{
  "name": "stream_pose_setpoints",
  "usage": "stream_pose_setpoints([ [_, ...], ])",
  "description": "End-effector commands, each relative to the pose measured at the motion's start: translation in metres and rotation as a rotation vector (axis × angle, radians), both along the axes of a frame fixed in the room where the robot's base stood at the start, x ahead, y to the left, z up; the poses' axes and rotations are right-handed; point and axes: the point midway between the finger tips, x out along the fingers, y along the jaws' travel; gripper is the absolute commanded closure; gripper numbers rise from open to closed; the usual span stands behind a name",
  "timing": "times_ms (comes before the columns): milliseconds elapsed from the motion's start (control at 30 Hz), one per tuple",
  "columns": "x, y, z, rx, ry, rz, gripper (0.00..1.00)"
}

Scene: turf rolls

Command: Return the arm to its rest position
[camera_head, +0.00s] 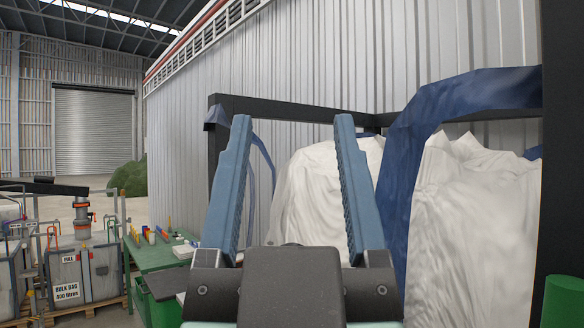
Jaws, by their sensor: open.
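My gripper (290,125) rises from the bottom middle of the head view. Its two blue fingers stand upright and wide apart, with nothing between them. The dark wrist block shows below the fingers at the bottom edge. The white bulk bags (311,196) behind the fingers appear apart from them, though the depth between is hard to judge. The rest of my arm is mostly out of view.
A black frame (290,109) surrounds the bags, with a blue strap (405,165) at right. A green bench (157,255) with small items stands at left, beside a grey container labelled "BULK BAG" (100,270). Open floor lies toward a roller door (94,130).

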Motion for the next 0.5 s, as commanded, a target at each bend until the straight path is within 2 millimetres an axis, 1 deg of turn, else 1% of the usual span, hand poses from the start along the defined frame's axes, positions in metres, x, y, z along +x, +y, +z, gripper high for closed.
stream_pose_setpoints([
  [267, 0.001, 0.0, -0.003, 0.001, 0.004, 0.001, 0.31],
  [500, 0.002, 0.001, -0.043, 0.002, 0.005, 0.006, 0.31],
])
